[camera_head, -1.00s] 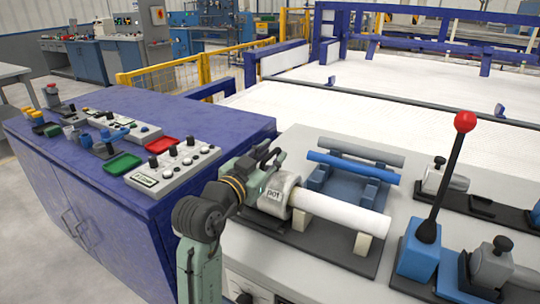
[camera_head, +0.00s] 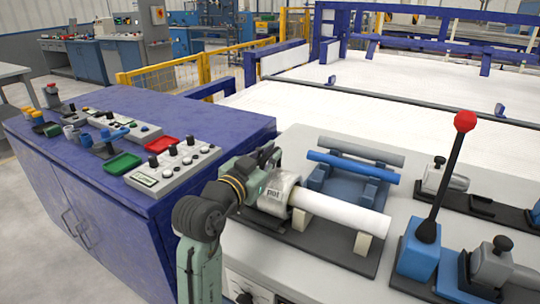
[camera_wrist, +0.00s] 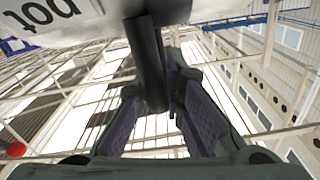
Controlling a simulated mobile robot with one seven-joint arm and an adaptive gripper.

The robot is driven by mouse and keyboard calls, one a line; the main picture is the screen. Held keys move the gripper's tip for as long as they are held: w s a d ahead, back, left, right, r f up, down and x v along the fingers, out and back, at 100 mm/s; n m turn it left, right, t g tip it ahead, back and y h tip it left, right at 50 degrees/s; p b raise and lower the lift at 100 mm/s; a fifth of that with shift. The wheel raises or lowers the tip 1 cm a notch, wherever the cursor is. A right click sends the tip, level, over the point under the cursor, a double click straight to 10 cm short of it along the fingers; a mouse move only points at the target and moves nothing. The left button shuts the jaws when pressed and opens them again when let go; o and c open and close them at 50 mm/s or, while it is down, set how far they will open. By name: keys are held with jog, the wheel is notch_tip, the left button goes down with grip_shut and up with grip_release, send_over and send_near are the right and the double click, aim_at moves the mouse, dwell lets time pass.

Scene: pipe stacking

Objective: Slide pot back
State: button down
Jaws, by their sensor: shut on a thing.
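The silver pot (camera_head: 283,186), labelled "pot", is a short cylinder around the left end of the white pipe (camera_head: 340,210). The pipe lies over pale supports on a dark base plate (camera_head: 335,252). My gripper (camera_head: 269,156) is at the pot's upper left side. In the wrist view the pot's labelled wall (camera_wrist: 75,25) fills the upper left. A dark handle (camera_wrist: 148,65) reaches from the pot down between the fingers of my gripper (camera_wrist: 158,115), which is shut on it. The pipe's end inside the pot is hidden.
A blue pipe (camera_head: 352,166) and a grey pipe (camera_head: 360,151) lie on a blue rack behind. A red-knobbed lever (camera_head: 446,185) stands to the right. The blue cabinet (camera_head: 110,210) with control boxes is at the left.

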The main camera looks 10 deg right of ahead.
jog(key=w+a+b, duration=0.3)
jog(key=w+a, duration=0.3)
jog(key=a, duration=0.2)
jog(key=shift+a+r, duration=0.15)
jog(key=shift+a, duration=0.2)
jog(key=shift+w, duration=0.1)
jog(key=c, duration=1.8)
grip_release()
jog(key=shift+o, duration=0.7)
jog(key=shift+d, duration=0.1)
jog(key=v, duration=1.2)
